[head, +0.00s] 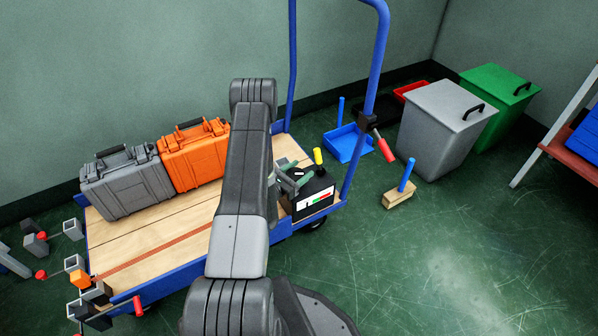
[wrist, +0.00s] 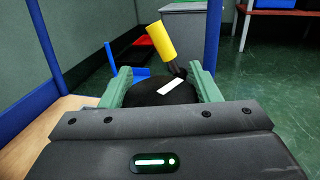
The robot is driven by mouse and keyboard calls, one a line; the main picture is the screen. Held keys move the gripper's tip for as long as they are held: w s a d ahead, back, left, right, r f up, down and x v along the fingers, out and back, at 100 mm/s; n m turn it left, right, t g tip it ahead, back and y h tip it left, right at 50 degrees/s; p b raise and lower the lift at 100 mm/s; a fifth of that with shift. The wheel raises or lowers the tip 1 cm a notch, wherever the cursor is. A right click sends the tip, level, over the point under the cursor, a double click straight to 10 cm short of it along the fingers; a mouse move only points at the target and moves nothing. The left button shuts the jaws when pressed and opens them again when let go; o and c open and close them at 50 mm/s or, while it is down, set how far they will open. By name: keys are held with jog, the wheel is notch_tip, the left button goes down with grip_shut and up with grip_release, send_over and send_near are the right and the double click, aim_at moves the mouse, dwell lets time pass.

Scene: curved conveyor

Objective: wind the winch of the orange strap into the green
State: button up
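The winch is a black box (head: 312,191) on the cart's right end, with a yellow-handled crank (head: 318,156) on top. Its front has a white gauge (head: 320,199) with coloured marks; red and green show, and I cannot read a pointer. A thin orange-brown strap (head: 155,251) runs across the wooden deck. My gripper (head: 294,176) is at the top of the winch. In the wrist view its green fingers (wrist: 164,88) stand wide apart on either side of a round black hub (wrist: 148,92) with a white mark. The yellow handle (wrist: 160,40) rises beyond the hub. Contact with the hub is unclear.
A grey case (head: 127,185) and an orange case (head: 193,157) stand at the deck's back. The cart's blue handle frame (head: 376,60) rises right of the winch. Grey (head: 442,130) and green (head: 497,100) bins stand farther right. Floor at front right is clear.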

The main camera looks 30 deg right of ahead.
jog(key=shift+f+m+g, duration=0.1)
jog(key=shift+m+g, duration=0.2)
jog(key=shift+g, duration=0.2)
jog(key=m+g+b, duration=0.1)
jog(key=m+g, duration=0.1)
jog(key=shift+s+f+g+h+b, duration=0.1)
jog(key=shift+g+h+b, duration=0.2)
jog(key=shift+h+b, duration=0.1)
jog(key=m+g, duration=0.1)
jog(key=g, duration=0.1)
jog(key=m+g+b, duration=0.1)
jog(key=g, duration=0.1)
jog(key=m+g+b, duration=0.1)
jog(key=shift+s+m+g, duration=0.25)
jog(key=shift+m+g, duration=0.05)
jog(key=shift+g, duration=0.1)
jog(key=shift+s+a+m+g+y+b, duration=0.15)
jog(key=shift+m+g+y+b, duration=0.35)
jog(key=shift+m+g, duration=0.55)
jog(key=shift+s+d+m+g+y+b, duration=0.15)
jog(key=shift+m+g+y+b, duration=0.35)
jog(key=shift+g, duration=0.9)
jog(key=shift+s+a+m+g+y+b, duration=0.1)
jog(key=shift+s+m+g+y+b, duration=0.15)
jog(key=shift+m+g+y, duration=0.6)
jog(key=shift+g, duration=0.5)
jog(key=o, duration=1)
